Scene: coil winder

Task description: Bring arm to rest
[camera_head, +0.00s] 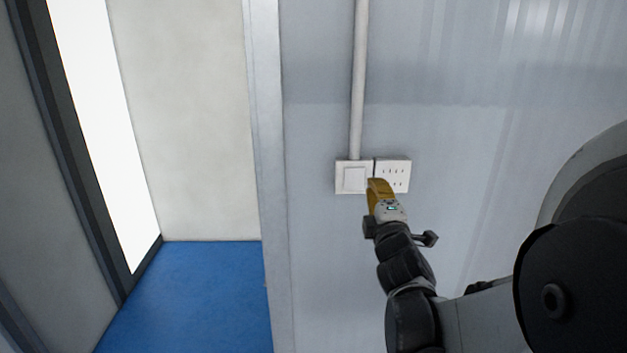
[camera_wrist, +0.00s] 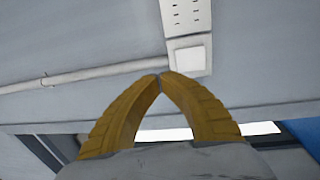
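My gripper (camera_head: 373,183) is on my arm, reaching up to the wall in the head view. Its yellow fingers are in front of the wall plates, overlapping the edge between the switch and the socket. In the wrist view my gripper (camera_wrist: 162,76) has its two yellow fingertips together, with nothing between them. The white light switch (camera_wrist: 189,55) is just beyond the fingertips there. The frames do not clearly show whether the fingertips touch the switch plate. My arm bends away from the wall toward the lower right in the head view.
A white socket plate (camera_head: 398,172) sits beside the light switch (camera_head: 353,177). A white pipe (camera_head: 358,80) runs up from the switch along the grey wall (camera_head: 480,130). To the left are an opening with blue floor (camera_head: 200,290) and a bright panel (camera_head: 105,120).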

